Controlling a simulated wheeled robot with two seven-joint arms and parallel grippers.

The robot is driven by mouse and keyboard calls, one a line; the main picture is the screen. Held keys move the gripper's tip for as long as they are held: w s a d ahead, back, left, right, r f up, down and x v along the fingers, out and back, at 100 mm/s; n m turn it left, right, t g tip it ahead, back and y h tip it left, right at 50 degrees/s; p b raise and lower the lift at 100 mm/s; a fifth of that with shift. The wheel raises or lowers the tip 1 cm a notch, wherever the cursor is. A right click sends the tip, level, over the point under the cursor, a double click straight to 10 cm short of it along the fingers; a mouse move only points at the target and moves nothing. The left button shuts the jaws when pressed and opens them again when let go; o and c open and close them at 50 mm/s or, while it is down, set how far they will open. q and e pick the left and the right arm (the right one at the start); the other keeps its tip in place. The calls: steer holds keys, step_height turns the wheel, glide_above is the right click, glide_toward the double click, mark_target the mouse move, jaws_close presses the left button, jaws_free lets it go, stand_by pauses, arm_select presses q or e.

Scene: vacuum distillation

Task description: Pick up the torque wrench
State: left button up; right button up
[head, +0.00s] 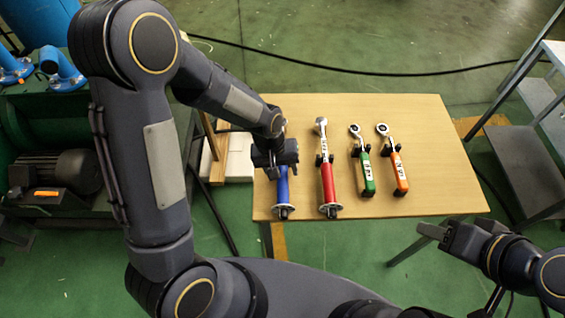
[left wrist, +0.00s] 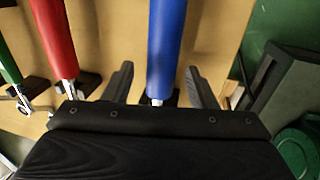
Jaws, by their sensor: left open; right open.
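Several wrench-like tools lie in a row on the table. At the left is a blue-handled one (head: 282,188), its upper part hidden by my left gripper (head: 275,162). In the left wrist view its blue handle (left wrist: 166,45) runs between the two spread fingers (left wrist: 157,88), which stand apart from it on either side. My left gripper is open and over this tool. Beside it is a red-handled wrench (head: 327,180), then a shorter green one (head: 367,172) and an orange one (head: 399,172). My right gripper (head: 432,232) is open and empty off the table's front right edge.
The wooden table (head: 440,180) is bare at its right and around the tools. Dark holders prop the tools up. A grey metal step frame (head: 545,110) stands at the right. Green machinery with a dark motor (head: 55,178) stands at the left.

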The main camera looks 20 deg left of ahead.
arm_select(q)
steer(key=shift+f, duration=0.2)
jaws_close()
steer(key=shift+w+r, duration=0.1)
steer(key=shift+r, duration=0.1)
